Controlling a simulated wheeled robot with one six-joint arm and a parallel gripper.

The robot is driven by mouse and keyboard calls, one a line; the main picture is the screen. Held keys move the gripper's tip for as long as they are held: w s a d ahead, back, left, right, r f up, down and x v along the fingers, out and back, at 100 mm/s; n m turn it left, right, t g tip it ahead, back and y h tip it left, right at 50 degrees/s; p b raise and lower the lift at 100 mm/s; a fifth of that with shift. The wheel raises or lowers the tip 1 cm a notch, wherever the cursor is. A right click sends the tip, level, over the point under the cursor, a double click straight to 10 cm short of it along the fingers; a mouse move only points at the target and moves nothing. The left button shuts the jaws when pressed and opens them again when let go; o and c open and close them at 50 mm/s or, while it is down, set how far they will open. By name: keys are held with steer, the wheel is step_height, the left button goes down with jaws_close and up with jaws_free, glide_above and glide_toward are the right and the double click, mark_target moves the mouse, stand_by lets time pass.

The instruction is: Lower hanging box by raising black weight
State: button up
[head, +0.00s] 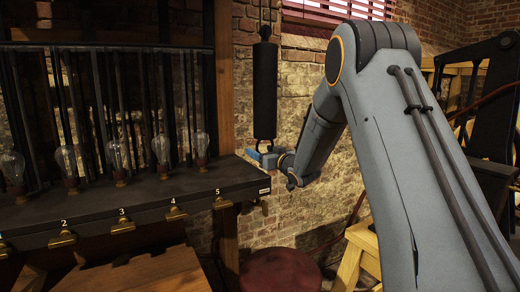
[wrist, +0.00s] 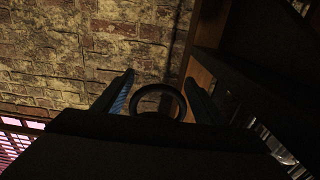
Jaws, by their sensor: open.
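The black weight (head: 265,90) is a long dark cylinder hanging upright in front of the brick wall, right of the wooden post. A ring shows at its lower end. In the wrist view a dark ring (wrist: 158,88) lies between the two fingers of my gripper (wrist: 160,92), with a gap on each side. In the head view my gripper (head: 266,157), with blue on it, is just below the weight at the ring's height. It is open. I cannot make out with certainty which thing is the hanging box.
A dark shelf (head: 130,204) with glass bulbs (head: 161,148) and numbered brass clips stands left, its corner close to my gripper. A wooden post (head: 224,80) rises beside the weight. A round dark red seat (head: 281,270) is below. Yellow wooden frames stand at right.

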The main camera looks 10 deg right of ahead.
steer(key=shift+w+a, duration=0.25)
steer(key=shift+w, duration=0.45)
